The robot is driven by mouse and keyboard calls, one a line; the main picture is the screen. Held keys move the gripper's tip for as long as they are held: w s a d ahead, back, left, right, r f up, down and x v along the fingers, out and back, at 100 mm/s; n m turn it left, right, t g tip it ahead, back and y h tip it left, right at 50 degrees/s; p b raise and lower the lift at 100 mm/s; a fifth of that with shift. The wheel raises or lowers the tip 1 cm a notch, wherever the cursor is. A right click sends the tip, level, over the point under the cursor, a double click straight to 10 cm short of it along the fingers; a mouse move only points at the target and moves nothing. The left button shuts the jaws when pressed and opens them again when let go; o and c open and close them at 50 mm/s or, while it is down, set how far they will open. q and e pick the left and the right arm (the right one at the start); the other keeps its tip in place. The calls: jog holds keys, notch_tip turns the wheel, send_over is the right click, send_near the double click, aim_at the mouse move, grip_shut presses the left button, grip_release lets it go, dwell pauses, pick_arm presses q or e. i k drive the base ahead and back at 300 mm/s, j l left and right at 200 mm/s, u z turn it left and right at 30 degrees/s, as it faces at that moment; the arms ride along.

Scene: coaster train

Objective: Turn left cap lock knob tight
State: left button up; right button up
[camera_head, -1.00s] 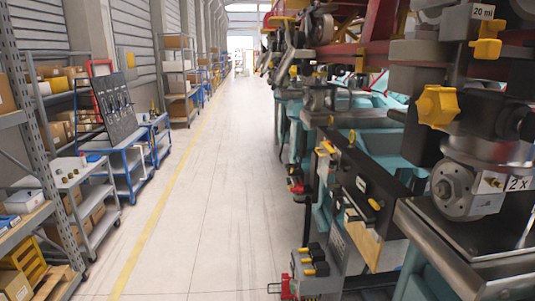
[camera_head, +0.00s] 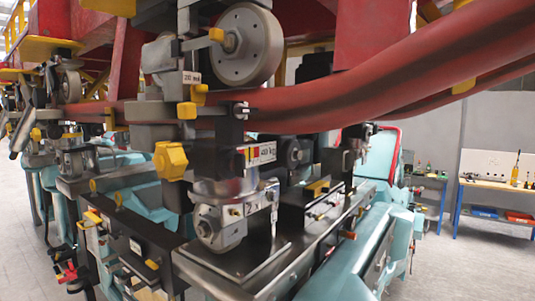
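A yellow lobed knob (camera_head: 170,160) faces me on the left side of a dark metal assembly on the coaster train. It looks like a hand-turned knob, but I cannot tell from here whether it is the left cap lock knob or how tight it sits. A smaller yellow part (camera_head: 187,110) sits just above it, under a "20 mm" label (camera_head: 192,78). Another yellow part (camera_head: 216,34) is by the large grey wheel (camera_head: 238,48). Neither of my grippers shows in this view.
A red rail tube (camera_head: 400,85) crosses in front at upper right. A grey lower wheel (camera_head: 207,229) and metal ledge (camera_head: 235,265) lie below the knob. Teal car bodies (camera_head: 350,265) run along the train. A workbench (camera_head: 500,190) stands far right. Floor is clear at lower right.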

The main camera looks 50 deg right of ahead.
aim_at(237, 165)
jog(key=z, duration=1.4)
